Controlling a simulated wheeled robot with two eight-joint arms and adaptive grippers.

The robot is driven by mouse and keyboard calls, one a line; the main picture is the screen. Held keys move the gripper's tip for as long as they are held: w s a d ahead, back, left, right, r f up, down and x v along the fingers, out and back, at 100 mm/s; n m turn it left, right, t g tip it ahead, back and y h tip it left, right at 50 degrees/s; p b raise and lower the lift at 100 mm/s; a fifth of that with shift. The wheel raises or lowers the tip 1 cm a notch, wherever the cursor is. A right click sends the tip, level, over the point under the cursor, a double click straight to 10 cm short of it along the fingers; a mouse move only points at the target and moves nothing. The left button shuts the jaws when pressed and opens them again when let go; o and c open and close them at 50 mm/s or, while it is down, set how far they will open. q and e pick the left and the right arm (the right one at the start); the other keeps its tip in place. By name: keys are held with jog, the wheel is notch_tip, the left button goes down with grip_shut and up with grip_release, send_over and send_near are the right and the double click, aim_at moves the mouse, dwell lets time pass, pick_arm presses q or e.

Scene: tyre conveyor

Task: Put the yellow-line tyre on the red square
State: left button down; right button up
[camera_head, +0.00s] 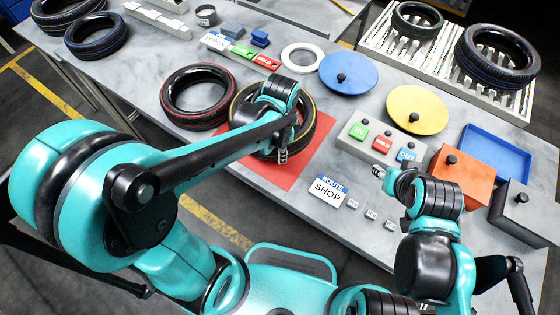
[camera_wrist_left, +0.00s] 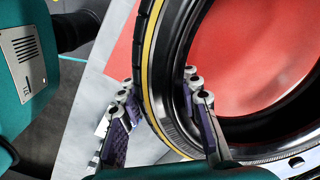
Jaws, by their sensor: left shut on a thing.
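The yellow-line tyre (camera_head: 321,128) is over the far part of the red square (camera_head: 284,172), and red shows in front of it. My left gripper (camera_head: 282,152) is shut on the tyre's near wall. In the left wrist view, the left gripper (camera_wrist_left: 160,105) has one finger outside and one inside the wall of the yellow-line tyre (camera_wrist_left: 150,75). The red square (camera_wrist_left: 245,55) shows through the tyre's opening. I cannot tell whether the tyre touches the square. My right gripper (camera_head: 379,172) is by the button panel; its fingers are too small to judge.
A red-line tyre (camera_head: 168,98) lies close on the left. A button panel (camera_head: 352,146), yellow disc (camera_head: 405,112), blue disc (camera_head: 350,66) and white ring (camera_head: 288,56) are to the right and behind. A "SHOP" sign (camera_head: 326,192) stands right of the square. More tyres (camera_head: 462,55) lie on a rack.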

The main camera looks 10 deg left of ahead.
pick_arm(q)
jog(key=shift+w+a+f, duration=0.2)
jog(key=shift+w+f, duration=0.2)
jog(key=shift+w, duration=0.3)
jog(key=shift+f, duration=0.15)
jog(key=shift+f+b, duration=1)
jog(key=shift+f, duration=0.9)
jog(key=shift+r, duration=0.1)
jog(key=c, duration=1.1)
grip_release()
jog(key=shift+o, duration=0.2)
